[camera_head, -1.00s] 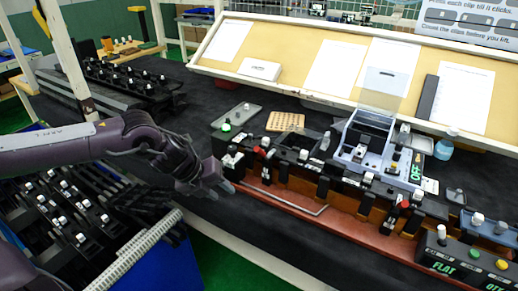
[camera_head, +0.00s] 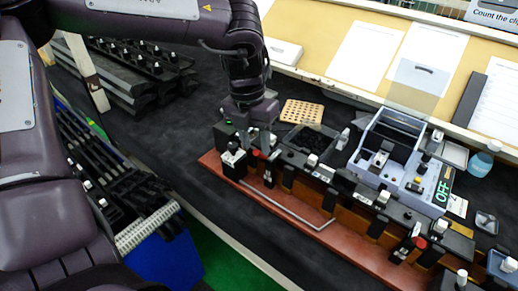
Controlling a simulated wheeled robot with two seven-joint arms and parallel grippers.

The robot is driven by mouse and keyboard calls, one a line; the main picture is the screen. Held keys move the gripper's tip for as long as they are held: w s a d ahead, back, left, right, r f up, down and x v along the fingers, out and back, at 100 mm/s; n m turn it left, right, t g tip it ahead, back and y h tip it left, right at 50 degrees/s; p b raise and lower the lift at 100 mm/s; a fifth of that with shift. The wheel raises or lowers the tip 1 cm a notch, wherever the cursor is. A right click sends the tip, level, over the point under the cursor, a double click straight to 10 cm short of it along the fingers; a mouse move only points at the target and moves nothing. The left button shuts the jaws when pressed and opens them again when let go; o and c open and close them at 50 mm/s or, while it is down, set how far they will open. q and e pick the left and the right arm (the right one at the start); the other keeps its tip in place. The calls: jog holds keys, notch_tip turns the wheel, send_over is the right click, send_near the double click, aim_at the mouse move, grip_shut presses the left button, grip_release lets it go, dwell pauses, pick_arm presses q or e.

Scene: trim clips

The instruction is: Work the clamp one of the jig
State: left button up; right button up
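The jig (camera_head: 345,240) is a long red-brown base with a row of black fixtures along it, running from the middle to the lower right. A clamp with a red handle (camera_head: 256,153) sits at its left end, and another clamp with a red handle (camera_head: 420,243) sits near its right end. My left gripper (camera_head: 254,116) hangs down from its dark wrist just behind the left-end clamp. Its fingertips are too dark and overlapped to tell open from shut, and whether it touches the clamp is unclear. My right gripper is out of view.
A grey-blue box unit (camera_head: 385,150) with an OFF display stands behind the jig. A perforated tan block (camera_head: 302,112) and a blue bottle (camera_head: 483,160) are nearby. Black racks (camera_head: 145,70) lie at the left. The dark table in front of the racks is clear.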

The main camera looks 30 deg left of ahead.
aim_at(259, 153)
pick_arm(q)
jog(key=f, duration=0.2)
jog(key=shift+w+d+f, duration=0.15)
jog(key=shift+w+f, duration=0.1)
jog(key=shift+f, duration=0.15)
jog(key=shift+d+f+p, duration=0.1)
jog(key=shift+f+p, duration=0.2)
jog(key=shift+f, duration=0.35)
jog(key=shift+w, duration=0.1)
grip_shut()
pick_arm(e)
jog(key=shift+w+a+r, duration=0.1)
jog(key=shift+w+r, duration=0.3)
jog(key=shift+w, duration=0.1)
